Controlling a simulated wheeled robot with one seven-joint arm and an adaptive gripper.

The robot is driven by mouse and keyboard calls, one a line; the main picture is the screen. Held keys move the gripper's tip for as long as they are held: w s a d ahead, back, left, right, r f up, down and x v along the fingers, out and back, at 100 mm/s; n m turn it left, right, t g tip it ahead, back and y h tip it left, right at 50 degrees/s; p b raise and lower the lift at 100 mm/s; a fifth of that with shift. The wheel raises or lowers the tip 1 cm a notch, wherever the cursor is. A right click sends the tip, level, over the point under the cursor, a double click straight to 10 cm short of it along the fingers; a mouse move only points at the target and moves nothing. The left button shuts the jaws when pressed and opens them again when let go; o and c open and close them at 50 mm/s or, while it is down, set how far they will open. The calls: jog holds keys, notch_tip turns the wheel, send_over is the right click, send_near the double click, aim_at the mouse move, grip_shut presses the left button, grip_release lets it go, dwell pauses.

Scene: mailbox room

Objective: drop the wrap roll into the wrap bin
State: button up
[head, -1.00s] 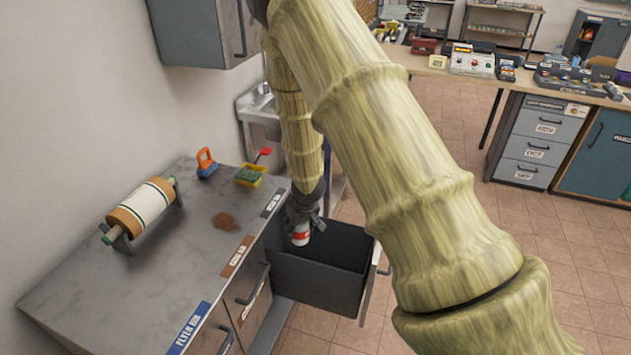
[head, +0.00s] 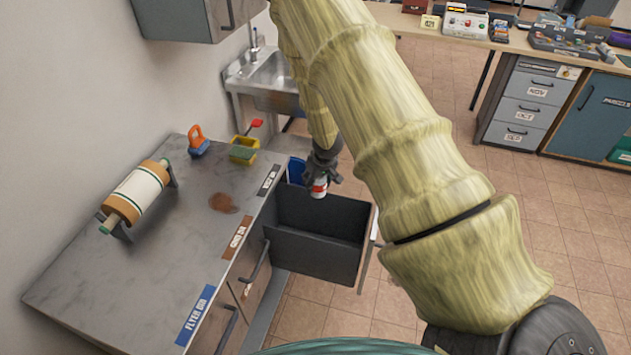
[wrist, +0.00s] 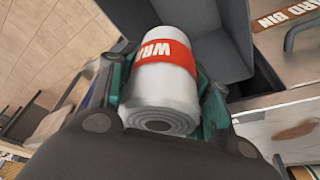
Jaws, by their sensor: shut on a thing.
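The wrap roll (head: 320,188) is a small white cylinder with a red band. In the wrist view the roll (wrist: 160,88) shows part of its lettering, "WRA". My gripper (head: 321,178) is shut on it, with a finger on each side. The wrap bin looks to be the open dark grey pull-out bin (head: 310,256) beside the counter; the black label (head: 269,180) at the counter edge is too small to read surely. The roll appears over the far part of the bin's opening; its exact height cannot be told.
A sink (head: 270,88) stands behind. Tiled floor is clear at right.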

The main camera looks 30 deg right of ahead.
aim_at(322, 178)
jog(key=shift+f+b, duration=2.15)
jog(key=shift+b, duration=0.45)
jog(key=o, duration=0.9)
jog(key=shift+r, duration=0.15)
jog(key=v, duration=1.1)
jog(key=shift+s+r, duration=0.15)
jog(key=shift+r, duration=0.2)
